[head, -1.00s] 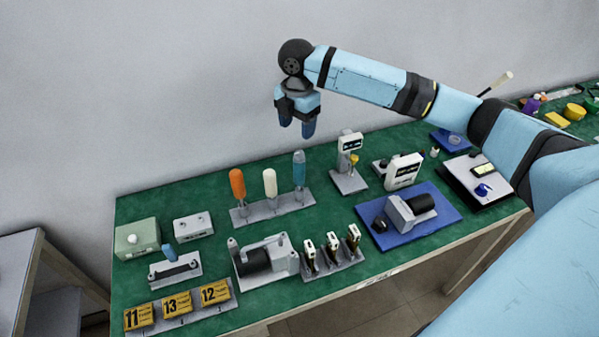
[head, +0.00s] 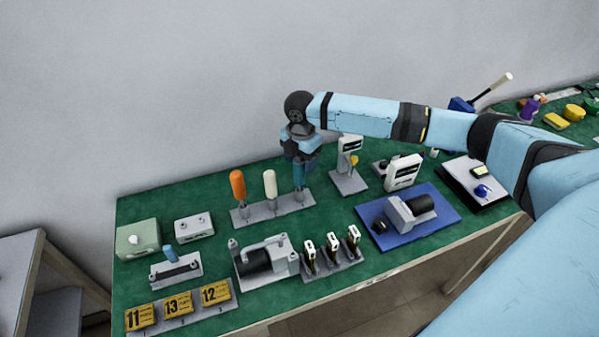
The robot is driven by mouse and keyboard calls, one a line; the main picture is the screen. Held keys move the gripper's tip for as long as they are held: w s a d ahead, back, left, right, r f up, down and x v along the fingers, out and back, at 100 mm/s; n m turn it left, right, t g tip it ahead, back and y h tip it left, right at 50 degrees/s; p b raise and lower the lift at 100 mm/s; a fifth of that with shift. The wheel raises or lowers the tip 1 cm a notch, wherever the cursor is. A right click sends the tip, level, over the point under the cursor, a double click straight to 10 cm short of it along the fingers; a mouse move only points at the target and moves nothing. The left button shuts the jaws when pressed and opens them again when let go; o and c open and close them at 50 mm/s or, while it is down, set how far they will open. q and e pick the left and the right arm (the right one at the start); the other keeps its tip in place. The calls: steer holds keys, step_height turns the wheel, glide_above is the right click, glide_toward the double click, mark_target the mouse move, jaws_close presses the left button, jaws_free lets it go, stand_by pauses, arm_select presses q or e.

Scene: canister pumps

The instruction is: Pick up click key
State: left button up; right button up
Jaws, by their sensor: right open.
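Three upright handled tools stand in a grey rack (head: 245,215): an orange one (head: 238,184), a white one (head: 270,183) and a blue one (head: 299,177). No label shows which is the click key; the blue tool is the one under my gripper. My right gripper (head: 300,158) points down, open, at the top of the blue handle. It hides the handle's upper end, so I cannot tell whether the fingers are around it or just above it. My left gripper is not in view.
A white-headed stand (head: 347,165) is close right of the gripper. In front are a grey pump (head: 263,260), a rack of small tools (head: 333,262) and a blue mat (head: 440,222) with a motor. Numbered yellow boxes (head: 178,304) are front left.

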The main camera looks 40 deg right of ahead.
steer(key=shift+f, duration=0.65)
steer(key=c, duration=1.1)
steer(key=shift+o, duration=0.2)
steer(key=shift+r, duration=0.1)
